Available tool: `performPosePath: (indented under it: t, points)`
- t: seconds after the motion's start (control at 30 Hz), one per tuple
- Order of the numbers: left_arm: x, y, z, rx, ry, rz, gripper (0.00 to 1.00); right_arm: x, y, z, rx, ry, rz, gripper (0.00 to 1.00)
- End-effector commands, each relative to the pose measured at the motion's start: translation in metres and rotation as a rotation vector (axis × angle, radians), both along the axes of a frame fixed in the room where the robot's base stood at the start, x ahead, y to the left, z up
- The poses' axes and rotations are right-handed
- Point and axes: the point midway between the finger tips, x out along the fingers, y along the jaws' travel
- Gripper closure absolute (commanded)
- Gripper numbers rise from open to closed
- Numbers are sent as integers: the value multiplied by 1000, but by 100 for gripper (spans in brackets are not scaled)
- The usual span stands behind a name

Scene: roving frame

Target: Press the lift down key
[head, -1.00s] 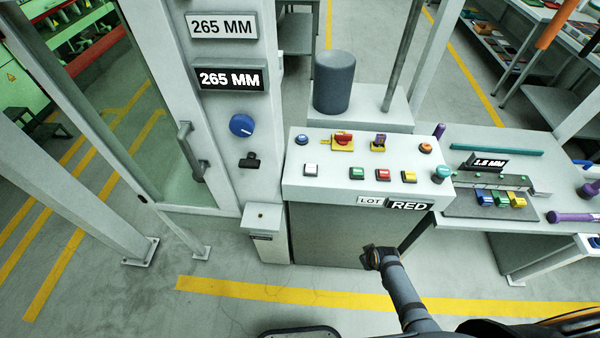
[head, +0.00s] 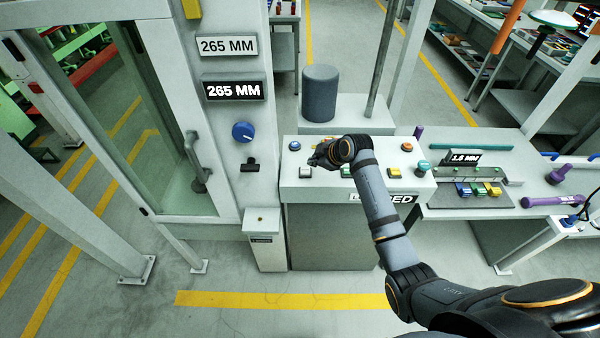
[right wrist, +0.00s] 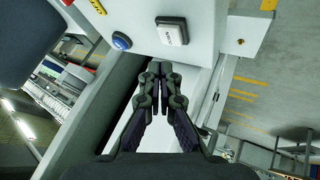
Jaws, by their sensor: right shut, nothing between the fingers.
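The slanted control panel (head: 291,185) carries several keys. A white square key (head: 305,172) sits at its front left; in the right wrist view this white key (right wrist: 172,32) bears small dark lettering, too small to read. A blue round button (head: 295,146) sits behind it and also shows in the right wrist view (right wrist: 121,42). I cannot tell which key is marked lift down. My right gripper (head: 316,158) is shut and empty over the panel's left part, apart from the white key; its fingertips show in the right wrist view (right wrist: 161,70). My left gripper is not in view.
A post with two 265 MM signs (head: 234,90) and a blue knob (head: 243,132) stands left of the panel. A dark cylinder (head: 320,92) stands behind it. A small box (head: 264,241) stands lower left. My right forearm hides several keys and part of the lot sign.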

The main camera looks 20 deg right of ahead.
Motion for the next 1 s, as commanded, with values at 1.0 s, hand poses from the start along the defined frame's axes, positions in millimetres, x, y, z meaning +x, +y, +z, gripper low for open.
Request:
performPosePath:
  t: [1.0]
  points:
    - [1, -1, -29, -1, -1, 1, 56, 34, 6, 15, -43, -104, 127, 100]
